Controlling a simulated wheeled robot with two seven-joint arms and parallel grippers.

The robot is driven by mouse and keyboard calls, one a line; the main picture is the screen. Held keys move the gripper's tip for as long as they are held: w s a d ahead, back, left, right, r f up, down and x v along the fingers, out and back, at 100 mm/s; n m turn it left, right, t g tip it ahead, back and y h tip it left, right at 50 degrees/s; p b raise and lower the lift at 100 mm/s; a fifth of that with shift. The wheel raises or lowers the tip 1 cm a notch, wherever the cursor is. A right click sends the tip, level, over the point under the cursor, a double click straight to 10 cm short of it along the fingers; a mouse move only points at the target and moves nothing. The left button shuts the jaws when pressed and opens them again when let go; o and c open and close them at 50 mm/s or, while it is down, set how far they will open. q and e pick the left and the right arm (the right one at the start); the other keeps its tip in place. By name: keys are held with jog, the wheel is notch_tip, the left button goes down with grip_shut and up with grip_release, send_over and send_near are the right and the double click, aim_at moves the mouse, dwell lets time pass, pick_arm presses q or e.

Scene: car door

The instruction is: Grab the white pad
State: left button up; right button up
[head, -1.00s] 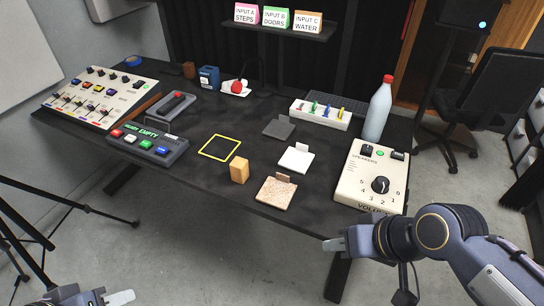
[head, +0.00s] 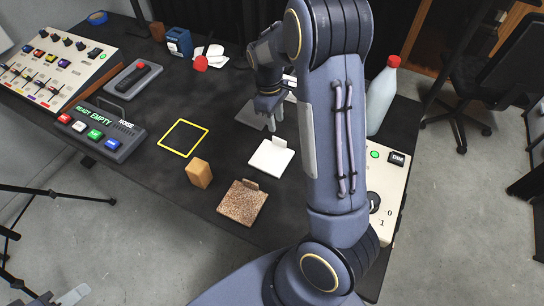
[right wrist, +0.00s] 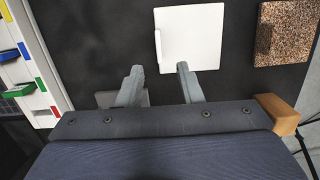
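The white pad (head: 271,158) lies flat on the dark table, with a small upright tab at its back edge. It also shows in the right wrist view (right wrist: 190,40), just beyond the fingertips. My right gripper (head: 273,122) is over the table just behind the white pad, fingers pointing down. My left gripper (head: 60,297) is at the bottom left corner, partly cut off, away from the table.
A brown speckled pad (head: 242,203) and a wooden block (head: 199,172) lie in front of the white pad. A dark grey pad (head: 250,116) lies behind it, partly hidden. A yellow square outline (head: 183,138) is left.

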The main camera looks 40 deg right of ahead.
aim_at(279, 139)
jog(key=f, duration=0.5)
jog(key=s+f, duration=0.1)
jog(key=f, duration=0.1)
jog(key=shift+s+d+f, duration=0.1)
jog(key=shift+d+f, duration=0.25)
jog(key=shift+f, duration=0.05)
jog(key=shift+c, duration=0.3)
grip_shut()
